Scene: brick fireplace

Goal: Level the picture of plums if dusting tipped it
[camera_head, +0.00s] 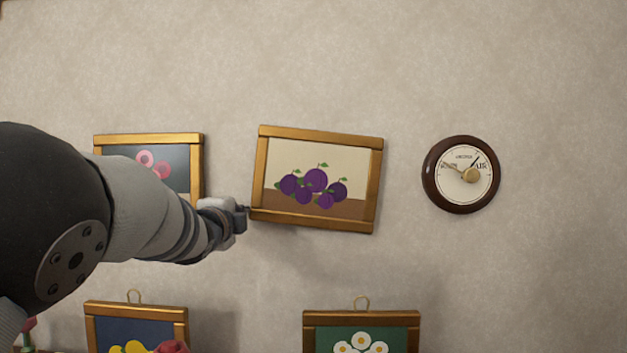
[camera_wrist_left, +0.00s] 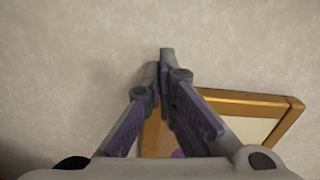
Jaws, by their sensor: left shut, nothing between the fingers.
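The picture of plums (camera_head: 315,153), in a gold-brown wooden frame, hangs on the wall in the middle of the head view. It is tilted, with its right side lower than its left. My left gripper (camera_head: 240,210) is shut and empty at the frame's lower left corner. I cannot tell whether the fingertips touch the frame. In the left wrist view the shut fingers (camera_wrist_left: 164,62) point along the wall, and part of the gold frame (camera_wrist_left: 250,104) shows behind and right of them. My right gripper is not in view.
A picture with pink shapes (camera_head: 130,151) hangs to the left, partly behind my left arm. A round barometer (camera_head: 461,175) hangs to the right. Below are a picture with yellow shapes (camera_head: 105,325) and a daisy picture (camera_head: 325,338). The wall above is bare.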

